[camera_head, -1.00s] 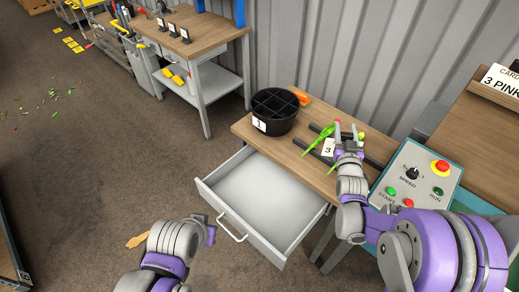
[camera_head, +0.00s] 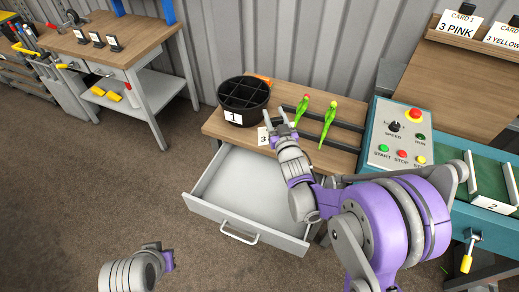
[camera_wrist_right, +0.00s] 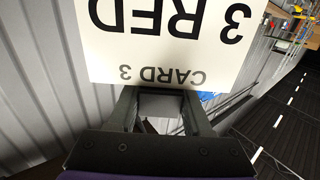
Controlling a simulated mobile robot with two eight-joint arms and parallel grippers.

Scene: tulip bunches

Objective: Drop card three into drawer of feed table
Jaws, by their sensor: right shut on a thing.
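My right gripper (camera_head: 281,122) is shut on a white card, card 3 (camera_head: 263,136), above the front part of the feed table (camera_head: 222,127). In the right wrist view, card 3 (camera_wrist_right: 165,45) appears upside down in the jaws and reads "3 RED" and "CARD 3". The feed table's drawer (camera_head: 240,185) is pulled out and looks empty; it lies below and to the left of the gripper. Part of my left arm shows at the bottom left, but its gripper does not show.
A black divided bucket (camera_head: 243,93) with label 1 stands on the feed table. Two green tulip bunches (camera_head: 328,122) with red tips lie behind the gripper. A control box (camera_head: 396,135) and conveyor (camera_head: 455,150) are at the right. More cards stand on a rack (camera_head: 475,35).

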